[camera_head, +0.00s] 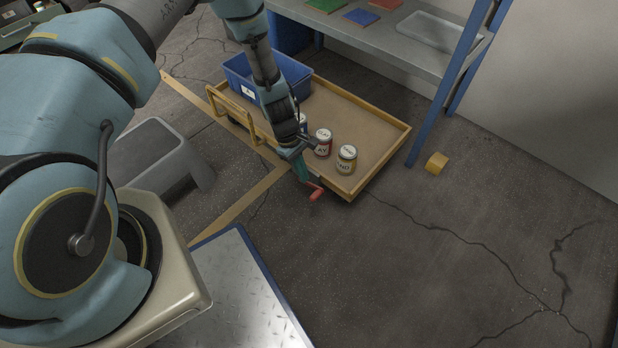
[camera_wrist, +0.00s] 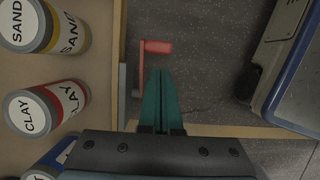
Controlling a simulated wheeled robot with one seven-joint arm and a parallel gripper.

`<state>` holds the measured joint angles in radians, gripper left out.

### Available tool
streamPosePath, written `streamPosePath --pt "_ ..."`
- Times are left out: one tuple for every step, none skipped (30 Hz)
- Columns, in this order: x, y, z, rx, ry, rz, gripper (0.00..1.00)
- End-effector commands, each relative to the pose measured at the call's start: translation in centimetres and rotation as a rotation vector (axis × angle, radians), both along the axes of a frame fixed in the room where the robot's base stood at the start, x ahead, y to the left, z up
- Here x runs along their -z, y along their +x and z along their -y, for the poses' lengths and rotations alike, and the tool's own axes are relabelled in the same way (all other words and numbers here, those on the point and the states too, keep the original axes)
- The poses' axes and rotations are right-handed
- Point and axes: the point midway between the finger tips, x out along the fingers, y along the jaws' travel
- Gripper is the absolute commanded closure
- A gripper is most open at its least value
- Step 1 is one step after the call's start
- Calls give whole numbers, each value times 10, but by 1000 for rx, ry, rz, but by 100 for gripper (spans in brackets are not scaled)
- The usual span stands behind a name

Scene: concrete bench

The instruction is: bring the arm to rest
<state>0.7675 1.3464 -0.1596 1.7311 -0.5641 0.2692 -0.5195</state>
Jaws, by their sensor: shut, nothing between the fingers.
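My gripper (camera_head: 301,171) is at the near edge of a low wooden tray cart, pointing down. In the wrist view the teal fingers (camera_wrist: 160,92) are together with nothing between them. Just past their tips is a red crank handle (camera_wrist: 155,47), which also shows in the head view (camera_head: 316,191) at the cart's near edge. I cannot tell whether the fingertips touch it. My arm (camera_head: 262,62) reaches over the cart from above.
The wooden cart (camera_head: 377,155) holds a clay can (camera_head: 322,143), a sand can (camera_head: 346,160), a partly hidden blue-marked can (camera_head: 303,124) and a blue bin (camera_head: 240,76). A grey stool (camera_head: 150,148) stands left. A shelf bench (camera_head: 372,39) stands behind. Floor at right is clear except a yellow block (camera_head: 437,163).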

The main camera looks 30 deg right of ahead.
Motion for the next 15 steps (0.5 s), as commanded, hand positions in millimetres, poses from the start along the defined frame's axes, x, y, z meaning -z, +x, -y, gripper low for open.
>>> streamPosePath --pt "-17 -1 2 5 -4 0 100" --pt "-24 -1 2 5 -3 0 100" --pt "-33 -1 2 5 -4 1 100" --pt "-39 -1 2 4 -3 0 100" --pt "-45 -1 1 4 -3 0 100" --pt "-53 0 2 4 -3 0 100" --pt "-58 0 1 4 -3 0 100" --pt "-63 0 1 4 -3 0 100" --pt "-69 0 1 5 -2 -1 100" --pt "-72 0 1 4 -3 0 100" --pt "-76 0 1 4 -3 0 100" --pt "-79 0 1 5 -2 -1 100" --pt "-82 0 1 5 -2 -1 100" --pt "-83 0 0 5 -1 -2 100" --pt "-85 0 0 5 -1 -2 100"
